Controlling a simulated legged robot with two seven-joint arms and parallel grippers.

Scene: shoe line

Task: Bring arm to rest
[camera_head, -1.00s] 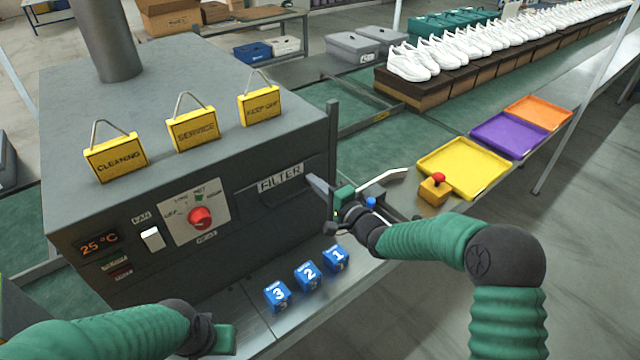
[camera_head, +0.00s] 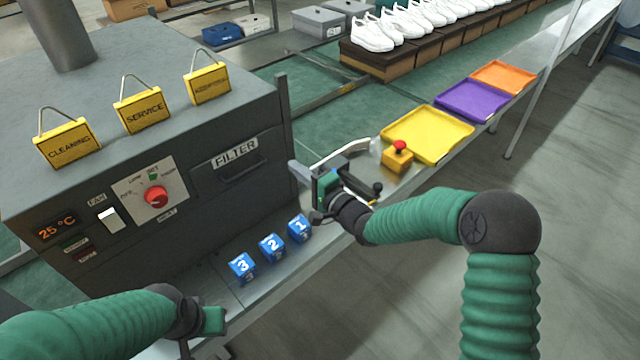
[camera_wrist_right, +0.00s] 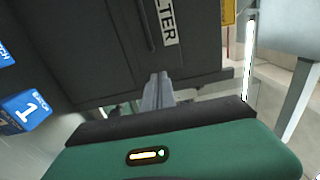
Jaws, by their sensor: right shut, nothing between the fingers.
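My right gripper (camera_head: 298,174) is shut and empty. It hangs above the bench, just right of the grey machine's front corner and the FILTER drawer handle (camera_head: 240,174), apart from the handle in the head view. In the right wrist view its closed fingers (camera_wrist_right: 158,92) point toward the machine's dark front, below the FILTER label (camera_wrist_right: 166,20). My left gripper (camera_head: 208,322) is at the lower left of the head view, in front of the machine; its fingers are mostly hidden.
Blue numbered cubes (camera_head: 272,247) stand on the bench (camera_head: 268,290) between my arms. A yellow box with a red button (camera_head: 398,155), a yellow tray (camera_head: 430,132), a purple tray (camera_head: 470,100) and an orange tray (camera_head: 503,76) lie to the right. Yellow signs (camera_head: 142,110) stand on the machine.

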